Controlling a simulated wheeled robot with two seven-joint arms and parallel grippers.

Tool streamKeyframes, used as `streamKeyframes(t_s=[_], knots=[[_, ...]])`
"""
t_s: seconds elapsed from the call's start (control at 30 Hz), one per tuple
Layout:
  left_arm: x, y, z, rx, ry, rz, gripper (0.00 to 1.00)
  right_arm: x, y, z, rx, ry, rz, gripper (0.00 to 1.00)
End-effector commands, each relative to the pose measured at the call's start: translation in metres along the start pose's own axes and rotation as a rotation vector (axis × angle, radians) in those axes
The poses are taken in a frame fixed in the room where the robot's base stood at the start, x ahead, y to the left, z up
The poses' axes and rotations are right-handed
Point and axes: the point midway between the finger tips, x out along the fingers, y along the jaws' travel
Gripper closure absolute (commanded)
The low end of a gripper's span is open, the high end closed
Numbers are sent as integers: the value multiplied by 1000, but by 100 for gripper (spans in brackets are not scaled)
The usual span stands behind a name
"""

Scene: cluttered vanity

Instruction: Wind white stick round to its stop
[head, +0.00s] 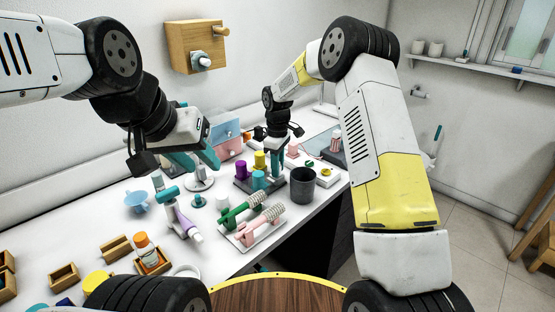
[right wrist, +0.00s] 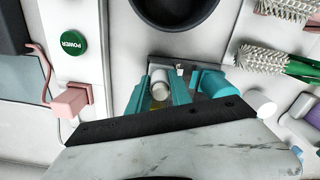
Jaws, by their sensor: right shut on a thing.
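The white stick (right wrist: 160,78) stands between the teal fingers of my right gripper (right wrist: 158,95) in the right wrist view. The gripper is shut on it, over a dark holder (right wrist: 195,66). In the head view my right gripper (head: 277,166) points straight down at the back right of that holder (head: 243,184), and the white stick is hidden there. A purple stick (head: 241,169), a yellow stick (head: 259,160) and a teal stick (head: 259,180) stand in the same holder. My left gripper (head: 194,161) is open and empty above the table's left half.
A dark grey cup (head: 302,187) stands just right of the holder. A white device with a green power button (right wrist: 73,42) is nearby.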

Motion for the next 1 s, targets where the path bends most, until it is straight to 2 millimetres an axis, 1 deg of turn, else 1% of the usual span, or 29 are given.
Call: streamKeyframes(t_s=[0.57,0.77,1.0], knots=[[0,0,0,0,0,0,64,0,-1,-1,93,1,0,100],[0,0,0,0,0,0,64,0,0,0,197,0,1,100],[0,0,0,0,0,0,64,0,-1,-1,385,1,1,100]])
